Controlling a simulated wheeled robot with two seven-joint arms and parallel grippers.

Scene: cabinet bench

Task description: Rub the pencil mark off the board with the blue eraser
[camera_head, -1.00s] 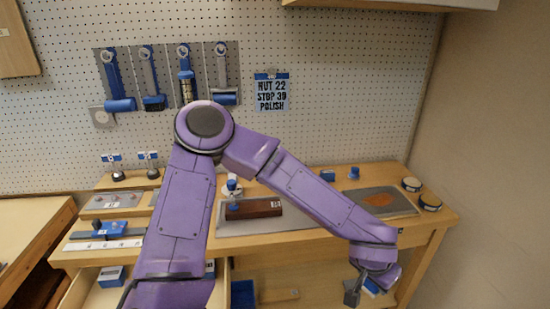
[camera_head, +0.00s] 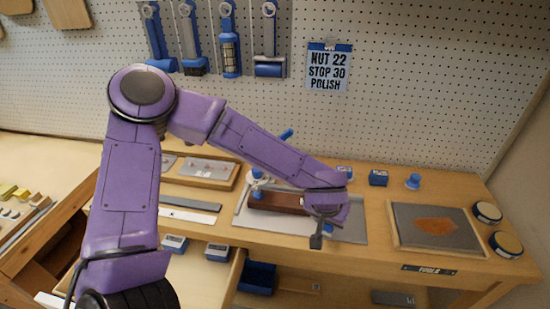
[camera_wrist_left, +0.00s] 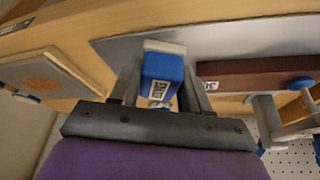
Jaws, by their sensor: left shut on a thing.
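My left gripper (camera_head: 318,238) is over the front of the bench, beside the brown block. In the left wrist view the left gripper (camera_wrist_left: 160,98) is shut on a blue eraser (camera_wrist_left: 162,70) with a white end and a small label. A bit of the blue eraser (camera_head: 329,228) shows in the head view. A grey board (camera_head: 405,215) in a pale wooden frame lies to the right, apart from the gripper. It bears an orange-brown patch (camera_head: 436,226); I cannot make out a separate pencil mark. The board (camera_wrist_left: 65,72) is at the left of the wrist view. My right gripper is not in view.
A brown block (camera_head: 278,202) lies on a grey plate (camera_head: 352,232) near the gripper. Two round tins (camera_head: 487,212) (camera_head: 507,245) stand right of the board. Small blue items (camera_head: 378,178) stand behind. Below is an open drawer (camera_head: 205,280). Tools hang on the pegboard.

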